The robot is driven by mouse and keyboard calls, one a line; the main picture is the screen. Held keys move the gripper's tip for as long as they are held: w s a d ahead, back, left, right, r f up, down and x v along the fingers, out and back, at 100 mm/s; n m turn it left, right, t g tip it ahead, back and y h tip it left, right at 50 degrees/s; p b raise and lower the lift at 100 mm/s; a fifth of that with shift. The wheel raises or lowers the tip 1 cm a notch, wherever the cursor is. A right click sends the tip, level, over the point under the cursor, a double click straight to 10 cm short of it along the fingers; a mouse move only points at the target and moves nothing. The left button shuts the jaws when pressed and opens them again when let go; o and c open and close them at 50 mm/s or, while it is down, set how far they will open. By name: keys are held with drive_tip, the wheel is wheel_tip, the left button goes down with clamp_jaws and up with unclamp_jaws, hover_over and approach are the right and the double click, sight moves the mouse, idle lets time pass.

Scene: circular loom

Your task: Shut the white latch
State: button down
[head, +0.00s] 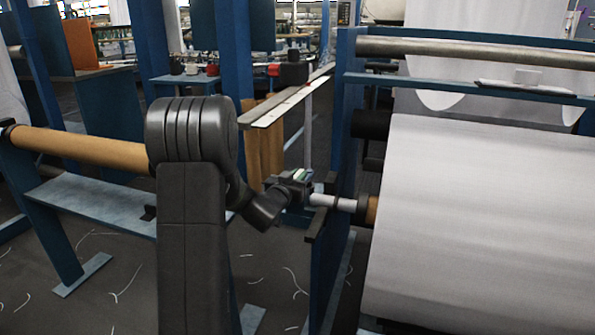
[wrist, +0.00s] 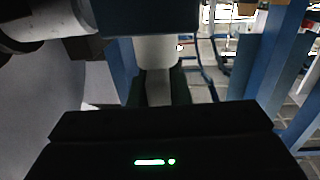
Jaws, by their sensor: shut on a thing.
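The white latch (wrist: 157,52) shows in the wrist view as a pale round body with a narrow grey tongue below it. My gripper (wrist: 158,90) is shut on this tongue, with one dark finger on each side. In the head view my gripper (head: 300,188) is at the end of the cloth roll's shaft, beside the blue frame post. A pale cylindrical part (head: 324,200) sticks out toward it there. My gripper and wrist hide much of the latch in the head view, so its exact angle cannot be told.
A large white cloth roll (head: 480,220) fills the right side. The blue frame post (head: 333,240) stands close to my gripper. A long flat rail (head: 285,103) lies above it. A brown roller (head: 80,149) and a blue bench (head: 95,205) are at the left.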

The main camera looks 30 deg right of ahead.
drive_tip(key=shift+w+r+m+g+h+p, duration=0.1)
drive_tip(key=shift+r+m+g+h+p, duration=0.35)
drive_tip(key=shift+g+p, duration=0.4)
drive_tip(key=shift+f+m+g+h+p, duration=0.25)
drive_tip(key=shift+f+m+g+p, duration=0.15)
drive_tip(key=shift+p, duration=0.3)
drive_tip(key=c, duration=1.4)
unclamp_jaws()
drive_tip(key=shift+o, duration=0.2)
drive_tip(key=p+v, duration=0.2)
drive_tip(key=v, duration=1.1)
drive_tip(key=shift+s+a, duration=0.2)
drive_tip(key=shift+a, duration=0.15)
drive_tip(key=shift+c, duration=0.5)
